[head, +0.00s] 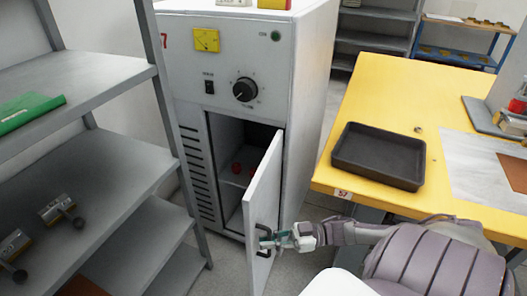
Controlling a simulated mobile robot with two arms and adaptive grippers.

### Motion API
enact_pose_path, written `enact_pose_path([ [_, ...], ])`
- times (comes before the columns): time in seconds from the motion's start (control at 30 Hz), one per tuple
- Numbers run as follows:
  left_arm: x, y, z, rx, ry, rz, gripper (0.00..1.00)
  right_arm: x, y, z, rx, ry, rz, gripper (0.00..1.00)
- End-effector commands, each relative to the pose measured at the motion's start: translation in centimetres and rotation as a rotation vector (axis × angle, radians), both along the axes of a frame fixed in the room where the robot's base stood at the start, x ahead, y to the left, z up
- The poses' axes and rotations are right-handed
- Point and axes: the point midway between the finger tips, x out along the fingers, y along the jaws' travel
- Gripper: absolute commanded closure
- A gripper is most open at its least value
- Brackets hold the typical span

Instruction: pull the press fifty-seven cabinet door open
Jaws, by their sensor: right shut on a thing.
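The press cabinet (305,70) is a tall pale grey cabinet with a dial, a switch and a yellow meter on its front. Its lower door (262,190) stands partly open, swung out to the right, and the dark inside shows with red items (237,168) on a shelf. A dark handle (262,232) is on the door near its free edge. My right gripper (268,241) is at the handle and shut on it; the fingers partly hide it. My left gripper is not in view.
A yellow table (375,98) with a black tray (380,155) stands close on the right, beside my right arm. A grey shelf rack (90,80) with a green item (28,112) stands on the left. Some floor shows below the door.

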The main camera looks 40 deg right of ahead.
Motion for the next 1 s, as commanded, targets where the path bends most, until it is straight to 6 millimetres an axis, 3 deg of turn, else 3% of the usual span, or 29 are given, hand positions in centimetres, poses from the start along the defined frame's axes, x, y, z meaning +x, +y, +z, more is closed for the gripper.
enact_pose_path([
  [0.33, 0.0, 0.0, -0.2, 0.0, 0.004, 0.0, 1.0, 0.0, -0.1, -0.1, -0.002, 0.001, -0.002, 1.0],
  [0.37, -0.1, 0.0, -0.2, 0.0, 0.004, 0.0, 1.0, 0.0, -0.1, -0.1, -0.002, 0.001, -0.002, 0.83],
  [0.4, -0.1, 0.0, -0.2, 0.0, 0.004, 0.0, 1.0, 0.0, -0.1, -0.1, -0.002, 0.001, -0.002, 0.77],
  [0.77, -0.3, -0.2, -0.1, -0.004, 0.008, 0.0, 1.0, -0.3, -0.4, -0.1, -0.002, 0.002, -0.002, 0.77],
  [1.0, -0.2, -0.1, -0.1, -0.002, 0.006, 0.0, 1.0, -2.5, -3.4, -0.2, -0.004, 0.005, -0.003, 0.77],
])
